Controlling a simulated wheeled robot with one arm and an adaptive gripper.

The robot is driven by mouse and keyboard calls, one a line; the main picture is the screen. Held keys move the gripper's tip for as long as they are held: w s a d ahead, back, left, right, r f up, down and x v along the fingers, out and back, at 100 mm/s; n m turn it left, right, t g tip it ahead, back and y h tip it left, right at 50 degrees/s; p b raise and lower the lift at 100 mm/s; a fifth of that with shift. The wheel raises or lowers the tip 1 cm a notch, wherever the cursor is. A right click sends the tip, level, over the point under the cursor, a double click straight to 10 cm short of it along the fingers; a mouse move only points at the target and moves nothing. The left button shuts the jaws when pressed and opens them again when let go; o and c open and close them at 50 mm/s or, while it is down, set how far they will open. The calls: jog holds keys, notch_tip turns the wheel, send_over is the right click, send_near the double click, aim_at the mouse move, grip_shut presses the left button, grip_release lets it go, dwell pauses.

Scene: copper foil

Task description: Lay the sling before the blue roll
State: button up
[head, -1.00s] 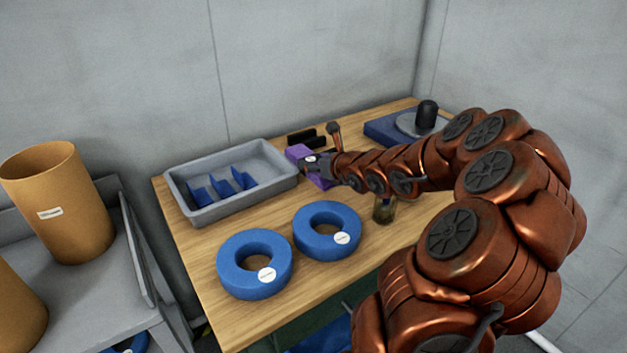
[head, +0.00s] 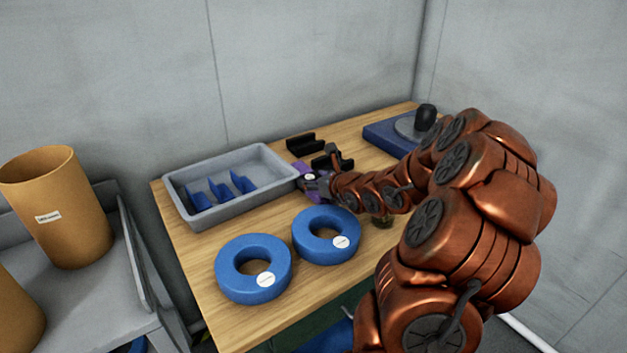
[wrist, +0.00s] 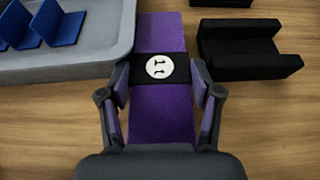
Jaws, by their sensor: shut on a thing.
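A purple strap with a black band and a round white label, likely the sling (wrist: 160,32), shows in the wrist view, and partly in the head view (head: 301,168). My gripper (wrist: 162,92) is shut on it, fingers at both sides near the black band; it also shows in the head view (head: 312,183). Two thick blue rings with white labels lie flat on the wooden table, a front-left ring (head: 228,270) and a back-right ring (head: 304,240). Which is the blue roll I cannot tell. The gripper is behind the back-right ring, beside the grey tray (head: 235,209).
The tray holds blue folded pieces (head: 243,182). Black cradles stand right of the sling, one in front (wrist: 245,60) and one behind (head: 300,143). A blue base (head: 380,135) with a black knob is at the back right.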

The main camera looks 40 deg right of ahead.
jog(key=o, duration=1.4)
jog(key=shift+o, duration=0.2)
jog(key=shift+r, duration=0.1)
jog(key=shift+s+r, duration=0.1)
jog(key=v, duration=1)
jog(key=shift+s+r+p, duration=0.1)
jog(key=shift+s+p, duration=0.15)
jog(key=shift+p, duration=0.1)
jog(key=shift+s+r, duration=0.2)
jog(key=shift+s, duration=0.4)
jog(key=shift+a, duration=0.1)
